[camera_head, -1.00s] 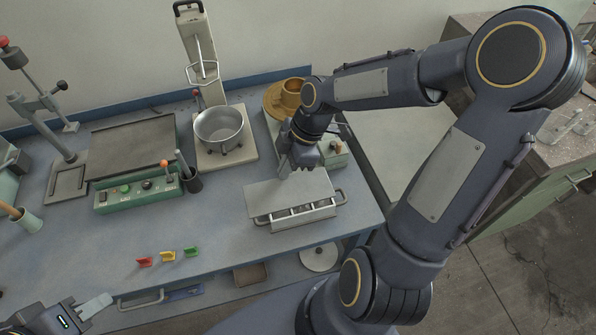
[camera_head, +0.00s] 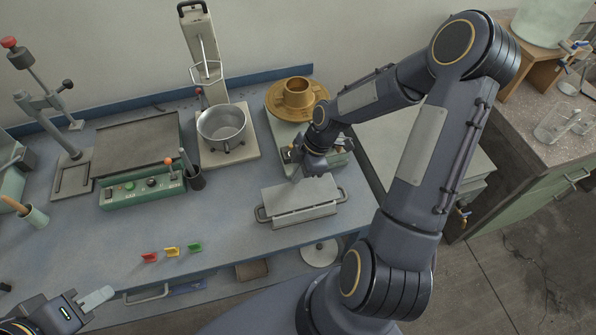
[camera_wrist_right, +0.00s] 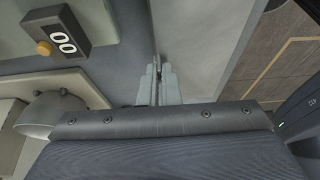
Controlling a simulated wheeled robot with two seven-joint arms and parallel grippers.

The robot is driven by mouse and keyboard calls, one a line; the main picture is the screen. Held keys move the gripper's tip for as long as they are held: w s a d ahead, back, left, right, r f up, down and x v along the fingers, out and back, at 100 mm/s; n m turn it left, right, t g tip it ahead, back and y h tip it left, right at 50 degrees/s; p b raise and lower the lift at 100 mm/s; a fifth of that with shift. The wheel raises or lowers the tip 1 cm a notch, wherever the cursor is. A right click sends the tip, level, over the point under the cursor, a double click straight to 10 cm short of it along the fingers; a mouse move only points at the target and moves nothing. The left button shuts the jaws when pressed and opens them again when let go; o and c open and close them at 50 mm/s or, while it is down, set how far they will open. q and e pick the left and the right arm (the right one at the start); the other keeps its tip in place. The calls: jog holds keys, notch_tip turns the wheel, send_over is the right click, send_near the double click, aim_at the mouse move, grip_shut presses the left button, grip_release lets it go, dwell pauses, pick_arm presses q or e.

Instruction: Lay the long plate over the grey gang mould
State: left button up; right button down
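The long plate (camera_head: 298,194) is a flat, pale grey sheet over the top of the grey gang mould (camera_head: 277,223). It covers most of the mould; the front side and the end handles still show. I cannot tell whether it rests fully flat. My right gripper (camera_head: 296,178) is at the plate's back edge, pointing down, its fingers close together on that edge. The right wrist view shows the fingers (camera_wrist_right: 158,72) nearly touching, with a thin dark line between them.
A metal pan (camera_head: 222,126) stands behind and left of the mould. A brass round table (camera_head: 297,97) is behind my right gripper. Red, yellow and green pieces (camera_head: 172,251) lie near the front edge.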

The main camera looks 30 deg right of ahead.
jog(key=shift+f+b, duration=0.4)
jog(key=shift+f, duration=0.15)
jog(key=c, duration=1.6)
grip_release()
jog(key=shift+c, duration=0.2)
